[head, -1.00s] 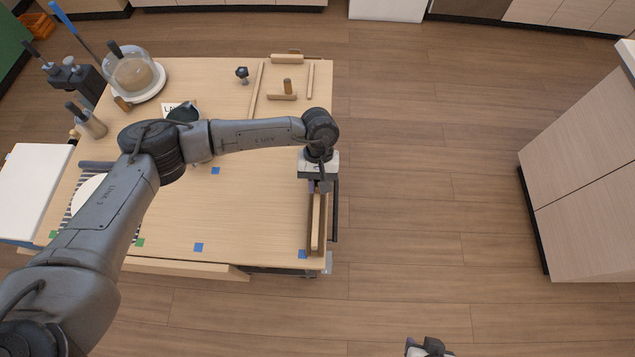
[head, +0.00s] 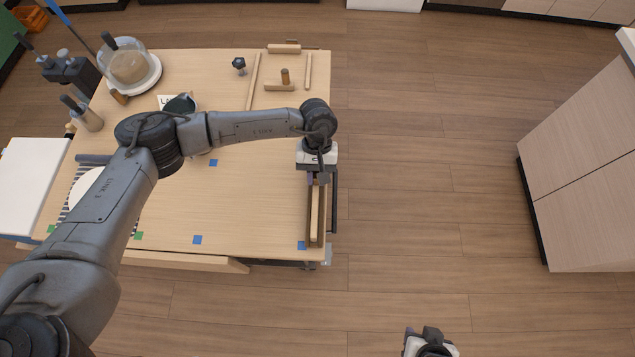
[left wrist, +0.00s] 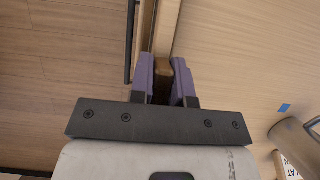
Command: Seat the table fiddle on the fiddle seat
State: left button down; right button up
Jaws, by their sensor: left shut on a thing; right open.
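The table fiddle, a light wooden bar (head: 315,216), lies lengthwise along the right edge of the wooden table. My left gripper (head: 317,180) is above its far end. In the left wrist view the purple fingers (left wrist: 163,80) are shut on a brown block-like part of it (left wrist: 162,74). The darker brown strip (head: 308,228) beside the bar appears to be the fiddle seat. I cannot tell whether the bar touches it or is just above it. My right gripper (head: 431,342) is open, partly cut off at the bottom edge, away from the table.
The table (head: 260,205) has blue and green marks and a bare front middle. Loose wooden strips (head: 252,82) and a dark knob (head: 239,64) lie at the back. A glass dome (head: 129,64) stands back left. Open floor lies to the right.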

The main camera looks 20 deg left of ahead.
pick_arm(q)
jog(key=shift+b, duration=0.7)
dwell(1.2)
jog(key=shift+f+b, duration=1.1)
jog(key=shift+b, duration=0.05)
dwell(1.7)
jog(key=shift+b, duration=0.35)
jog(key=shift+f, duration=0.1)
dwell(0.6)
jog(key=shift+f+b, duration=0.35)
jog(key=shift+b, duration=0.35)
dwell(0.4)
dwell(0.6)
jog(key=c, duration=1.2)
grip_release()
jog(key=shift+c, duration=0.2)
